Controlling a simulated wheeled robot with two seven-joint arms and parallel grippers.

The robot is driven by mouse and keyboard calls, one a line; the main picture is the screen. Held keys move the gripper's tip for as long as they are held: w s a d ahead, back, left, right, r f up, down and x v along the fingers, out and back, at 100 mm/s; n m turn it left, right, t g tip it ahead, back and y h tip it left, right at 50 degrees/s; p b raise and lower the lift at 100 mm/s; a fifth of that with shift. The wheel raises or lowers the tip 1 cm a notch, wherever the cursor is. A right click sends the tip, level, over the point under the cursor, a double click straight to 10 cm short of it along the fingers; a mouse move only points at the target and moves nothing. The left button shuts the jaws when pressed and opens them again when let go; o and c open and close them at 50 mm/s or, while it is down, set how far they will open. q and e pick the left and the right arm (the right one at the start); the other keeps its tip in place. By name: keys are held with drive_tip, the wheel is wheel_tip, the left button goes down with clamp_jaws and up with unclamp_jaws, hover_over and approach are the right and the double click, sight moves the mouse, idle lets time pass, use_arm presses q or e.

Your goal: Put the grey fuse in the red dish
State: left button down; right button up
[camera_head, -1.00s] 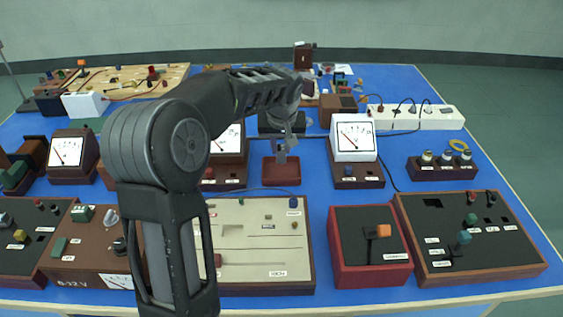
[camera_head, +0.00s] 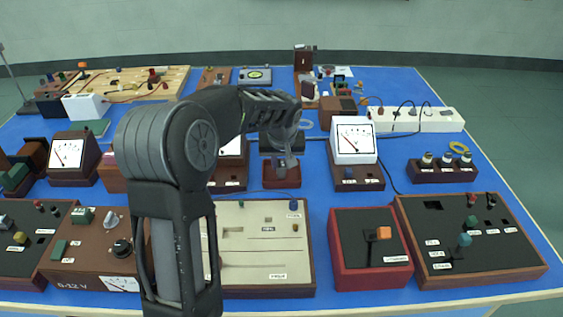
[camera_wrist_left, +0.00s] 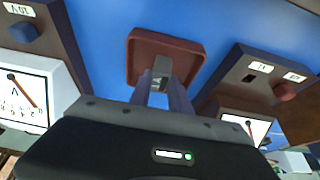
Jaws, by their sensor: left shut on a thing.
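The red dish (camera_head: 282,183) is a small square tray on the blue table, behind the beige panel. It also shows in the left wrist view (camera_wrist_left: 137,62), straight ahead of the fingers. My left gripper (camera_head: 287,166) points down at the dish, its fingertips over it. In the left wrist view my left gripper (camera_wrist_left: 160,84) is shut on the small grey fuse (camera_wrist_left: 162,67), whose end sticks out past the fingertips, over the dish. I cannot tell whether the fuse touches the dish floor. My right gripper is not in view.
A white-faced meter (camera_head: 354,140) stands close to the right of the dish. Another meter (camera_head: 230,165) stands close on its left, partly behind my arm. The beige panel (camera_head: 262,245) lies in front. Bare blue table lies around the dish.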

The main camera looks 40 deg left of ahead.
use_arm(q)
drive_tip(key=shift+f, duration=0.2)
drive_tip(key=c, duration=1.2)
unclamp_jaws()
drive_tip(key=shift+r, duration=0.15)
drive_tip(key=shift+r, duration=0.2)
drive_tip(key=v, duration=1.1)
drive_tip(key=shift+s+d+r, duration=0.15)
drive_tip(key=shift+d+r, duration=0.05)
drive_tip(key=shift+r, duration=0.1)
